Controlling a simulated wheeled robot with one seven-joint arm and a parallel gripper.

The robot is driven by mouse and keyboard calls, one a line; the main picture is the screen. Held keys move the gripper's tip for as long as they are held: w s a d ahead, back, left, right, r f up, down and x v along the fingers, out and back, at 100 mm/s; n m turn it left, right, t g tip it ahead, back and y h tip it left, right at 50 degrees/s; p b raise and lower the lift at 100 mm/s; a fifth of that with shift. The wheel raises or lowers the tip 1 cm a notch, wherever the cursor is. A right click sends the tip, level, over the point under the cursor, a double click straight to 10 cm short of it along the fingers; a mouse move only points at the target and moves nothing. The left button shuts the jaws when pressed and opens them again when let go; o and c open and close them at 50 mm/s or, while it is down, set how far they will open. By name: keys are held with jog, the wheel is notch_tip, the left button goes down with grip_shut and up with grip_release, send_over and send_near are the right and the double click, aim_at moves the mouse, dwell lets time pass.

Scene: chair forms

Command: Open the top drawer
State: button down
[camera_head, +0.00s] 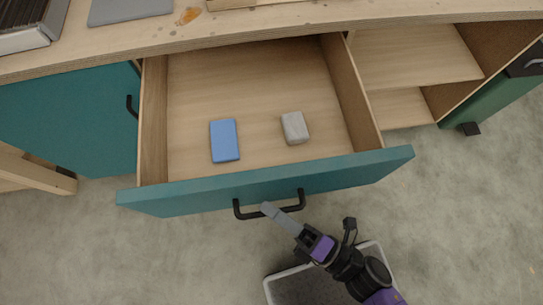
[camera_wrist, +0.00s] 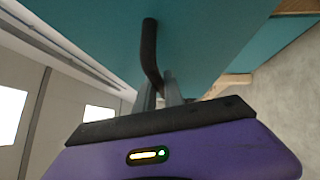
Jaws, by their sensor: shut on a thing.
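The top drawer (camera_head: 275,188) has a teal front and is pulled well out from under the wooden worktop. Its black bar handle (camera_head: 301,196) is on the front face. My gripper (camera_head: 268,208) is at the handle's middle and shut on it. In the wrist view, the fingers (camera_wrist: 160,92) close around the black handle (camera_wrist: 149,50), with the teal drawer front just beyond. Inside the open drawer lie a blue block (camera_head: 224,140) and a grey block (camera_head: 295,128), apart from each other.
The worktop (camera_head: 270,27) runs across above the drawer. A teal door (camera_head: 70,115) with a black handle is at left. Open shelves (camera_head: 415,60) are at right, beside a green door (camera_head: 490,100) standing open. Bare floor (camera_head: 200,260) lies in front of the drawer.

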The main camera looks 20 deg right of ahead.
jog(key=shift+f, duration=0.1)
jog(key=c, duration=1.5)
grip_release()
jog(key=shift+o, duration=0.2)
jog(key=v, duration=0.8)
jog(key=shift+b, duration=0.4)
jog(key=shift+w, duration=0.1)
